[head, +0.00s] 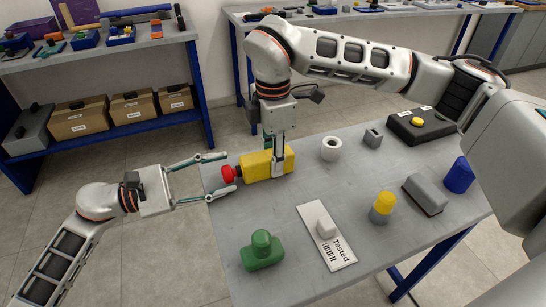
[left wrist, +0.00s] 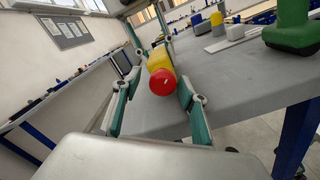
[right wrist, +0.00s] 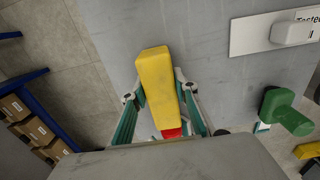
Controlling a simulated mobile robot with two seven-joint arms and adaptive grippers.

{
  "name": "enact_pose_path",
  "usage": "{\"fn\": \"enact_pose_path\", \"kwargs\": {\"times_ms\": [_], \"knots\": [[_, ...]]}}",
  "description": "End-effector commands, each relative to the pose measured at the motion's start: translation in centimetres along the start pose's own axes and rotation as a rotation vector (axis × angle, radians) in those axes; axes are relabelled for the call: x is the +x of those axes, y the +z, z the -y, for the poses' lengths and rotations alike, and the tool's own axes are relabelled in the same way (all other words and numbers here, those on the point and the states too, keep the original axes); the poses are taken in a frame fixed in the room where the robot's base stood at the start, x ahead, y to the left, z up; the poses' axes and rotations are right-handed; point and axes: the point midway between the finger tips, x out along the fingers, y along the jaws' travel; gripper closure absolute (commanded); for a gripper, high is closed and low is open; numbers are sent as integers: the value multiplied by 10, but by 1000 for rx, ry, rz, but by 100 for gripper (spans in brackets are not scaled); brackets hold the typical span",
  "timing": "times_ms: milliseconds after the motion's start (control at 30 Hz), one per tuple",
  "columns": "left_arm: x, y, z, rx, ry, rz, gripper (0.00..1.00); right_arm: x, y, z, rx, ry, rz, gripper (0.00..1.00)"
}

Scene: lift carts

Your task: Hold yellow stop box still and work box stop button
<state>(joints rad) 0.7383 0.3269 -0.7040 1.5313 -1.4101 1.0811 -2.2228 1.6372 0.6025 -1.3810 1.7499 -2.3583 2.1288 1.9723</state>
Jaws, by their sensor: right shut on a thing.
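The yellow stop box (head: 256,166) lies on the grey table near its left edge. Its red stop button (head: 229,173) faces left, toward my left gripper. My right gripper (head: 279,170) comes down from above and is shut on the yellow box, as the right wrist view (right wrist: 158,88) also shows. My left gripper (head: 232,172) is open, its two fingers spread on either side of the red button. In the left wrist view the red button (left wrist: 163,83) sits between the fingers, with the yellow box behind it. I cannot tell whether a finger touches the button.

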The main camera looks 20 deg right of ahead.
Motion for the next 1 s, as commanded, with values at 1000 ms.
{"fn": "enact_pose_path", "kwargs": {"times_ms": [1000], "knots": [[-103, -6, 5, -8, -5, -10, 52, 2, 0, 0, 0, -1, 0, 99]]}}
